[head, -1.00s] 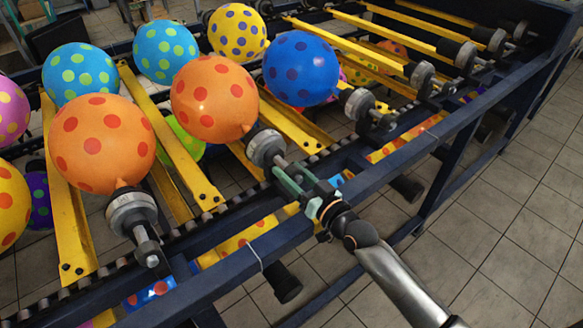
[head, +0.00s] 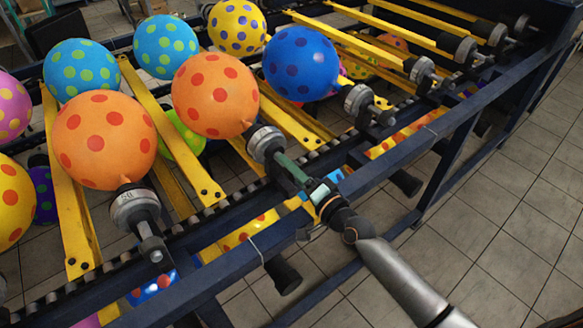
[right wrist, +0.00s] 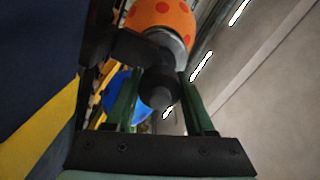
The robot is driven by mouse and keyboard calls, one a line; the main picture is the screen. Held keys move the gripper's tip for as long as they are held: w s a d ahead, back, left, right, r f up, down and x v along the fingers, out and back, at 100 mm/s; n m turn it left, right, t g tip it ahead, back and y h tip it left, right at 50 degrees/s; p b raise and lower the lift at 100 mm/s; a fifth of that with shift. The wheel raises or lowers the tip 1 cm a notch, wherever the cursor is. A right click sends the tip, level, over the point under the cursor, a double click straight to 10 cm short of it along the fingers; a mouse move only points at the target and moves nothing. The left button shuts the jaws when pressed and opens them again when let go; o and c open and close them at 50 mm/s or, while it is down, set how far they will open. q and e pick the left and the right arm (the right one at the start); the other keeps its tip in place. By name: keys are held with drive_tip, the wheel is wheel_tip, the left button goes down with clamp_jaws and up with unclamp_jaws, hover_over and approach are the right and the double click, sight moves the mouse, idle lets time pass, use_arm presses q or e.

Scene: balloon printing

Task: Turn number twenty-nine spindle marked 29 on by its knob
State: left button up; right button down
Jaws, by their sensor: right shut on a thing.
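A grey spindle (head: 266,143) carries the middle orange balloon (head: 215,96) with red dots. I cannot read its number, so I cannot confirm that it is 29. My right gripper (head: 286,166) reaches in from the lower right and is shut on the dark knob at the spindle's near end. In the right wrist view, the round dark knob (right wrist: 158,89) sits between the two green fingers of the gripper (right wrist: 160,108). The spindle and the orange balloon (right wrist: 163,18) show beyond it. In the head view, the fingers mostly hide the knob. My left gripper is not in view.
A neighbouring spindle (head: 134,207) with another orange balloon (head: 102,140) stands to the left. To the right is a spindle (head: 361,101) with a blue balloon (head: 300,64). A dark blue frame rail (head: 400,177) runs below the gripper. Tiled floor (head: 510,220) is clear at right.

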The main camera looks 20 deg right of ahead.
drive_tip(key=shift+m, duration=0.9)
drive_tip(key=shift+c, duration=1.3)
unclamp_jaws()
drive_tip(key=b+v, duration=0.1)
drive_tip(key=v, duration=1.1)
drive_tip(key=shift+s, duration=0.25)
drive_tip(key=shift+d, duration=0.1)
